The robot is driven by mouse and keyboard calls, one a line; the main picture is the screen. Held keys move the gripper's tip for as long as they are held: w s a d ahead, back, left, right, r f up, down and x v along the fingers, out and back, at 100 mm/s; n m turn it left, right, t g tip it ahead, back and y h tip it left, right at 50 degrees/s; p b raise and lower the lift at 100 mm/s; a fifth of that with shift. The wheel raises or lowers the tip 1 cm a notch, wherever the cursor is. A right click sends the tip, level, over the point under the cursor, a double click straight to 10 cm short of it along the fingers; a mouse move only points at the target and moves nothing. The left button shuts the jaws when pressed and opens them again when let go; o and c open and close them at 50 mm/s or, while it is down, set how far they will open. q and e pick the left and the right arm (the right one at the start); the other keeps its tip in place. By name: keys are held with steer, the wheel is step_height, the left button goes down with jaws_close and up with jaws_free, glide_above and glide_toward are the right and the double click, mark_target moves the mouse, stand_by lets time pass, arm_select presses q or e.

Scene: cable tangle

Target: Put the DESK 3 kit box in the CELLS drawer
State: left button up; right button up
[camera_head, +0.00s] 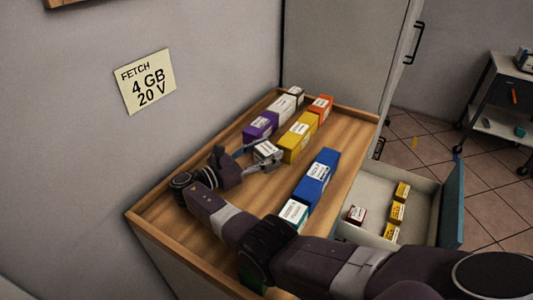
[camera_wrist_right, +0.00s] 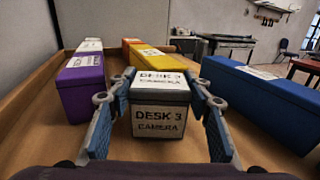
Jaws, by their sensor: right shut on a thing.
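The DESK 3 kit box (camera_head: 267,152) is a small dark box with white labels, on the wooden tabletop. In the right wrist view the box (camera_wrist_right: 160,104) reads "DESK 3 CAMERA". My right gripper (camera_head: 258,157) is shut on it, one blue-padded finger on each side; in the wrist view the gripper (camera_wrist_right: 160,108) straddles it. Whether the box touches the tabletop is hard to tell. An open drawer (camera_head: 366,188) at the right holds several small yellow boxes and a dark red one. No CELLS label is readable on it. My left gripper is not in view.
A purple box (camera_head: 260,127), a yellow box (camera_head: 297,138) and an orange box (camera_head: 320,108) stand behind the kit box. A long blue box (camera_head: 316,180) and a teal box (camera_head: 293,213) lie towards the drawer side. The table has a raised rim (camera_head: 353,111).

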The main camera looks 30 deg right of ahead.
steer(key=shift+f, duration=0.1)
steer(key=o, duration=1.3)
